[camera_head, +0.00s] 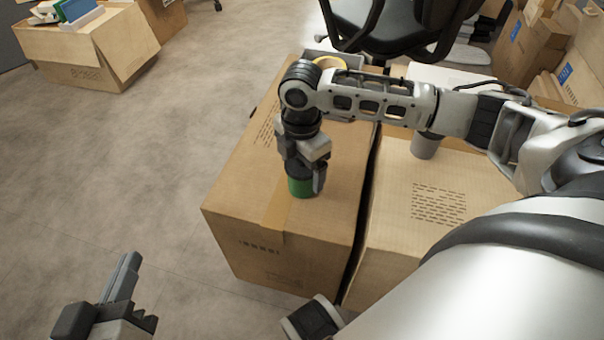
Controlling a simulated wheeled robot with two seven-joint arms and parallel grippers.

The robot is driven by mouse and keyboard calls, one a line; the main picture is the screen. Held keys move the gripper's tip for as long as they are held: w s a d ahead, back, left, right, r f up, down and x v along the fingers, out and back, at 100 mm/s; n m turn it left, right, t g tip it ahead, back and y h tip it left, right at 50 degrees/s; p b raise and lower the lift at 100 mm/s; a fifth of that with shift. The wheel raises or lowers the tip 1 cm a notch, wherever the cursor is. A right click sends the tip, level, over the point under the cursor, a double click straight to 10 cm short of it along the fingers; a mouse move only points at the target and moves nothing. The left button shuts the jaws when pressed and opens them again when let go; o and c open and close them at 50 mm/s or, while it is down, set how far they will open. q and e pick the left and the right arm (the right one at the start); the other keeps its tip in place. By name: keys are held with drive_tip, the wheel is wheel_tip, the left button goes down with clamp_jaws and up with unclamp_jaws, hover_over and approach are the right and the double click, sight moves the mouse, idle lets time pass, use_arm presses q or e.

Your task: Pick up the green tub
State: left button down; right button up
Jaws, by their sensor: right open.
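The green tub (300,187) stands on top of the left carton (245,205), near its middle. My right gripper (304,178) points down over the tub, with its fingers open around or just beside it. The gripper hides the tub's upper part, and I cannot tell whether the fingers touch it. My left gripper (122,296) is low at the left, over the floor and away from the cartons. Its jaws are seen at an angle that does not show whether they are open.
A second carton (400,215) stands close on the right, bearing a grey cylinder (425,146). A yellow ring (329,62) lies in a grey tray at the left carton's back. A black chair (395,30) stands behind. The floor (130,170) at left is clear.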

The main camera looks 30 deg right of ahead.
drive_tip(key=c, duration=1)
